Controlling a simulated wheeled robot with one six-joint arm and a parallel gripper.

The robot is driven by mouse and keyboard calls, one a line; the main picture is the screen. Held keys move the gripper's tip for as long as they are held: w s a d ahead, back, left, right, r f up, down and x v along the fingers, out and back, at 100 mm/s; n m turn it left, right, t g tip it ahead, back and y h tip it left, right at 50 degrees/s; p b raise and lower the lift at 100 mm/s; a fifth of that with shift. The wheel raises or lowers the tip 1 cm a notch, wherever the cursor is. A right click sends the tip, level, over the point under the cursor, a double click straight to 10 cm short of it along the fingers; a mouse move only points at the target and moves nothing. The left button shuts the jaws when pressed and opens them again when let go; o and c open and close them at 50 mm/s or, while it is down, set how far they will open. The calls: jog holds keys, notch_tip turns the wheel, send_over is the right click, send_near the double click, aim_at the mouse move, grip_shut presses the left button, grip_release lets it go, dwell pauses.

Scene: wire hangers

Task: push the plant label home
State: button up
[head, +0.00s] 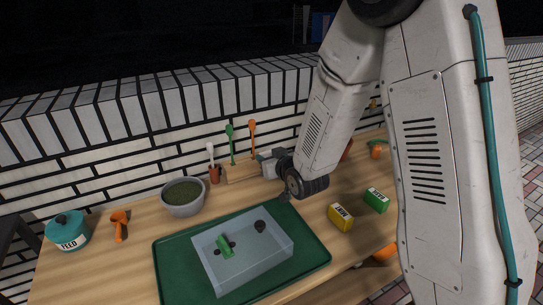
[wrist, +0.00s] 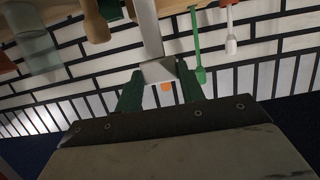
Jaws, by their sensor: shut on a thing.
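A small green piece (head: 225,246), likely the plant label, sits tilted at a dark opening in the top of a pale grey block (head: 262,268). A second dark opening holds a dark round shape at the right. How deep the green piece sits is not clear. My gripper (head: 264,161) is at the back of the table, well behind the block and apart from it. In the wrist view my gripper (wrist: 160,82) has its dark green fingers closed on a pale strip (wrist: 149,32) that runs toward the tabletop. I cannot tell what this strip is.
A green tray (head: 176,277) lies under the block. A bowl (head: 183,196), a teal feed tin (head: 67,231) and an orange tool (head: 119,224) stand left. Yellow (head: 341,217) and green (head: 376,200) boxes stand right. Upright tools and a brick wall (head: 130,151) line the back.

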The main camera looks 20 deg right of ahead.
jog(key=shift+s+d+r, duration=0.1)
jog(key=shift+r, duration=0.4)
jog(key=shift+d+r, duration=0.2)
jog(key=shift+r, duration=1.7)
